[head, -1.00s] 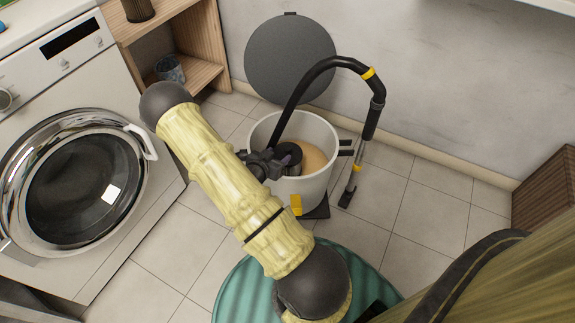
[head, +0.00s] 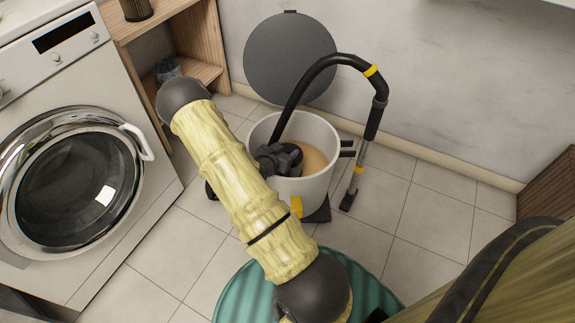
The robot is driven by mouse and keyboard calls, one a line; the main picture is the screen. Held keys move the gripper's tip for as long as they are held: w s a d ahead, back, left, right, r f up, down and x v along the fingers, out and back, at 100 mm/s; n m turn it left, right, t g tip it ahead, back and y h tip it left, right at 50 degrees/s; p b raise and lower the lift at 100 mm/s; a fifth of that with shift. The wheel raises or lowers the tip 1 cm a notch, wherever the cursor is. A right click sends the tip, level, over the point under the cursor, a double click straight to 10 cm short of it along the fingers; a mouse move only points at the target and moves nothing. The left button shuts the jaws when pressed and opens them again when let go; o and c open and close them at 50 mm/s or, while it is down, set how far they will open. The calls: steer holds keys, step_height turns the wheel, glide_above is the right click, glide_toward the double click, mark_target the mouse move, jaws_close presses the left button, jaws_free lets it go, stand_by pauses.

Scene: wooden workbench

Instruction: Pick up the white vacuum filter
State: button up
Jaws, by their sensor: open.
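The vacuum is a white open bucket (head: 318,188) on the floor, with a black hose (head: 318,68) rising out of it. Tan material (head: 311,160) shows inside. My gripper (head: 291,158) is dark and open, over the left part of the bucket's opening. It covers much of the dark ribbed cylinder seen there a second ago. I see no clearly white filter; whether that cylinder is the filter, and whether my fingers touch it, I cannot tell.
A round grey lid (head: 288,50) leans on the wall behind the bucket. The hose's wand (head: 357,178) stands to the right. A washing machine (head: 70,180) and wooden shelf (head: 200,40) are left. Tiled floor is free at right. A green ribbed round object (head: 240,290) is in front.

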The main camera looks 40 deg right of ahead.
stand_by(0.3)
jaws_close()
step_height(320, 180, up, 10)
steer(key=p, duration=0.5)
steer(key=shift+r, duration=0.1)
stand_by(0.5)
